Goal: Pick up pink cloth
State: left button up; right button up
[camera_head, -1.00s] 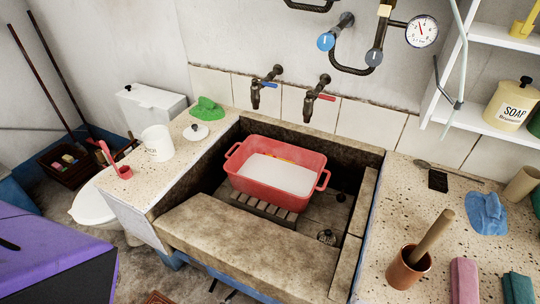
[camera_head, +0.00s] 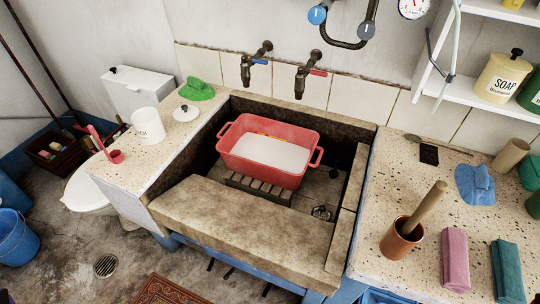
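The pink cloth (camera_head: 455,258) lies on the speckled counter (camera_head: 400,185) to the right of the stone trough. It looks like a folded, narrow upright-lying bundle. A teal folded cloth (camera_head: 507,270) lies just to its right, with a small gap between them. Neither of my grippers shows in the head view, so their state cannot be seen.
A copper cup (camera_head: 397,243) with a wooden handle stands left of the pink cloth. A blue cloth (camera_head: 475,184) lies behind it. A red tub (camera_head: 262,178) sits in the stone trough (camera_head: 225,222). A shelf (camera_head: 480,92) overhangs the counter's back.

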aim_at(454, 276)
jog(key=k+z, duration=0.1)
jog(key=z, duration=1.4)
jog(key=k+j+z, duration=0.15)
jog(key=j+z, duration=0.2)
